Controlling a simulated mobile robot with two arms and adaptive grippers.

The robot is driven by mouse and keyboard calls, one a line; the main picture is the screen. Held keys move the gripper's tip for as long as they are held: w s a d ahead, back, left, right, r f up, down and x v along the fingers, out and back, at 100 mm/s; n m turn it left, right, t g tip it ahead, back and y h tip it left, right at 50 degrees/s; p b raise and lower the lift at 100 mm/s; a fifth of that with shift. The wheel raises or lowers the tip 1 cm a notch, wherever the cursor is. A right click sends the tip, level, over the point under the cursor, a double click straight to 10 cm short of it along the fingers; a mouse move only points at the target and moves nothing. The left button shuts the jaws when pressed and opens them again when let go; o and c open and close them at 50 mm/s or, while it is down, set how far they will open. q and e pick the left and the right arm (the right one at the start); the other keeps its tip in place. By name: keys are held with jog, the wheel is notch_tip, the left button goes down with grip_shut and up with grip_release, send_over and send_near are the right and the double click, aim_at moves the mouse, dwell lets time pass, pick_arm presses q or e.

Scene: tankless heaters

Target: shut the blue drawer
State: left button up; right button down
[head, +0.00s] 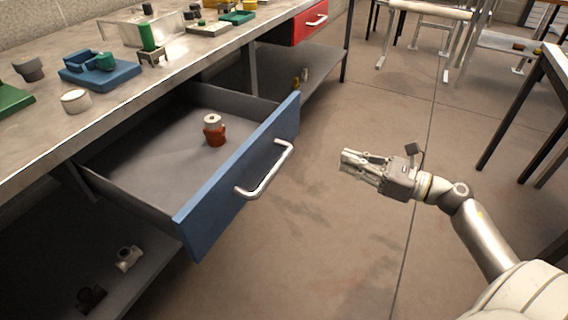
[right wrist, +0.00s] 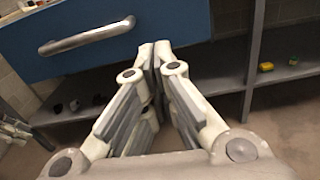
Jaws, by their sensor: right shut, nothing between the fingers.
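The blue drawer (head: 240,180) is pulled out from under the workbench in the head view. A silver bar handle (head: 265,172) is on its front. A small orange-brown item with a pale top (head: 214,131) stands inside it. My right gripper (head: 346,160) is to the right of the drawer front, apart from it, and is shut and empty. In the right wrist view its fingertips (right wrist: 156,50) meet below and right of the handle (right wrist: 88,36), with the blue front (right wrist: 170,22) behind them.
The workbench (head: 130,95) carries several parts, including a blue fixture (head: 100,72) and a white cap (head: 76,101). A red drawer (head: 308,24) is further along. A lower shelf (head: 150,265) holds small items. The floor (head: 340,240) between drawer and gripper is clear.

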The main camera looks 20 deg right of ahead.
pick_arm(q)
jog(key=shift+p+x, duration=0.35)
jog(key=shift+x, duration=0.4)
pick_arm(e)
jog(key=x, duration=1.4)
jog(key=shift+a+n, duration=0.3)
jog(key=shift+s, duration=0.1)
